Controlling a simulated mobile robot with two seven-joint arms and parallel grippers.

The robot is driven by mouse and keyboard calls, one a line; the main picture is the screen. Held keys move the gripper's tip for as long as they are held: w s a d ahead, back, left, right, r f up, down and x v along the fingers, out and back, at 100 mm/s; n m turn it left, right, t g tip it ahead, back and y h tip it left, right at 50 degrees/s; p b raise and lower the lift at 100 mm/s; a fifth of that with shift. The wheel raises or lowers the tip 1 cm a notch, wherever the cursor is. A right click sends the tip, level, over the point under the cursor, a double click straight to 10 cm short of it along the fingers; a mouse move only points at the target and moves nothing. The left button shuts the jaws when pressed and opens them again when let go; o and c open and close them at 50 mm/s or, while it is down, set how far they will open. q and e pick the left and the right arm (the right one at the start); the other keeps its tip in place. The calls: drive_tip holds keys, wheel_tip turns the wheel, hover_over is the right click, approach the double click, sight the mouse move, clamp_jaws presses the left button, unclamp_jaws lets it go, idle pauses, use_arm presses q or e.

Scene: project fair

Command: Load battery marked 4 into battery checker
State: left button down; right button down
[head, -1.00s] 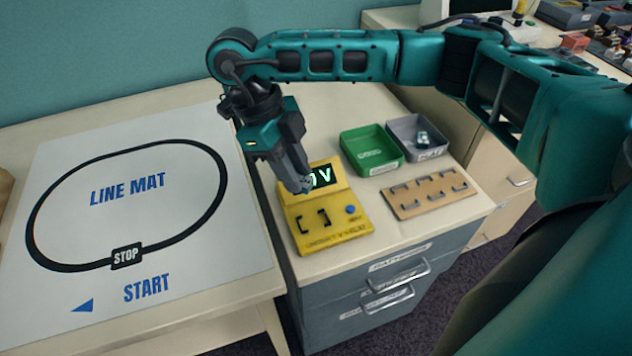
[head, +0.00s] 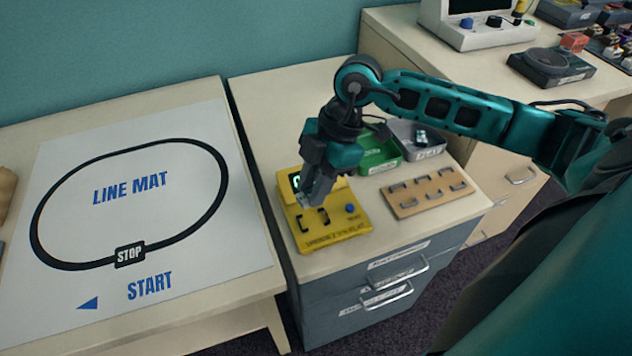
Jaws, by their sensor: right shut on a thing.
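The yellow battery checker (head: 335,233) sits on the cabinet top, with a small lit display, black clips at its front and a blue button. My right gripper (head: 310,202) points down over the checker, between its display and its clips. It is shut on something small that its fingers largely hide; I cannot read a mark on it. I cannot tell whether it touches the checker. A grey tray (head: 437,150) at the back holds a small dark and pale item. My left gripper is not in view.
A green tray (head: 376,166) stands beside the grey one, partly behind my arm. A tan rack (head: 428,193) with several clips lies right of the checker. A line mat (head: 130,220) covers the left table. The cabinet's front edge is clear.

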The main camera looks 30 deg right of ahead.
drive_tip(key=m, duration=0.1)
drive_tip(key=m+t, duration=0.1)
drive_tip(key=shift+s+d+f+m, duration=0.1)
drive_tip(key=shift+d+f+m, duration=0.05)
drive_tip(key=shift+f+m, duration=0.15)
drive_tip(key=shift+f+b, duration=0.35)
drive_tip(key=shift+b, duration=0.15)
wheel_tip(320, 180, down, 2)
drive_tip(key=shift+f+b, duration=0.15)
drive_tip(key=shift+b, duration=0.95)
drive_tip(key=shift+f+b, duration=0.65)
drive_tip(key=shift+f, duration=0.45)
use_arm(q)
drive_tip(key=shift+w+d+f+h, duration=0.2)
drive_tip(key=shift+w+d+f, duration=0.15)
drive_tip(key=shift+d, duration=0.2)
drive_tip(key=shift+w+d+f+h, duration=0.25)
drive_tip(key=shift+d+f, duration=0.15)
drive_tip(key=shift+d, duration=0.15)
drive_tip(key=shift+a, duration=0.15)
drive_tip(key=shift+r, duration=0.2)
use_arm(e)
drive_tip(key=shift+r, duration=0.1)
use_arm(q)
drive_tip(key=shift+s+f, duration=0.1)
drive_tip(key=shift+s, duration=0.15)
